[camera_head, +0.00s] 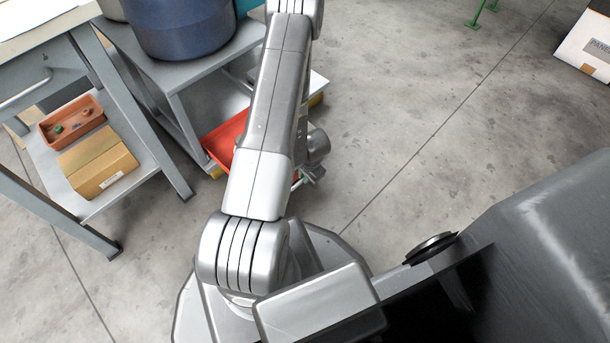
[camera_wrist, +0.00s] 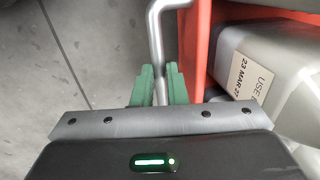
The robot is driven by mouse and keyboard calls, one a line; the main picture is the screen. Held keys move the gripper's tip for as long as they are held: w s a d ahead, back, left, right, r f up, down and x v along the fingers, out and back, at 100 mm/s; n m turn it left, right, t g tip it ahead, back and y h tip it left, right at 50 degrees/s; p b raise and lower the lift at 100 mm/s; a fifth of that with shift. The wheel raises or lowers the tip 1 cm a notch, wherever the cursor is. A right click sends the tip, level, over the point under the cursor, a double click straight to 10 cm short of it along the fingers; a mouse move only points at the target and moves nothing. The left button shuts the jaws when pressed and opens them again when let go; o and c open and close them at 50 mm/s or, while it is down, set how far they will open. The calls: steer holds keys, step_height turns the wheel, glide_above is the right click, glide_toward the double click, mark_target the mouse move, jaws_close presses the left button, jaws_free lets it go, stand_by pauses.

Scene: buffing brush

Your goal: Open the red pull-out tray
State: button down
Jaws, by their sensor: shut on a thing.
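The red pull-out tray (camera_head: 224,138) shows low at the grey stand in the head view, partly hidden behind my arm. In the wrist view its red front wall (camera_wrist: 194,50) runs up and down right of the gripper. A bent metal handle bar (camera_wrist: 155,35) stands off that wall. My gripper (camera_wrist: 159,82) has green fingers, one on each side of the bar, and is shut on it. A grey container with a date label (camera_wrist: 248,75) sits behind the red wall. The head view does not show the fingers clearly.
The grey stand (camera_head: 184,78) carries a large blue drum (camera_head: 182,25). A grey workbench at left has a shelf with a terracotta bin (camera_head: 73,122) and a cardboard box (camera_head: 97,162). Open concrete floor (camera_head: 420,100) lies right of my arm. A white box (camera_head: 586,45) is far right.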

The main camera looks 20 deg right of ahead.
steer(key=w+p, duration=0.1)
steer(key=w+a+p, duration=0.1)
steer(key=w, duration=0.1)
steer(key=shift+a+p, duration=0.1)
steer(key=shift+p, duration=0.25)
steer(key=c, duration=1.5)
jaws_free()
steer(key=shift+o, duration=0.2)
step_height(320, 180, up, 14)
steer(key=s+p, duration=0.2)
steer(key=p, duration=0.5)
steer(key=shift+s+d+f, duration=0.2)
steer(key=shift+d, duration=0.25)
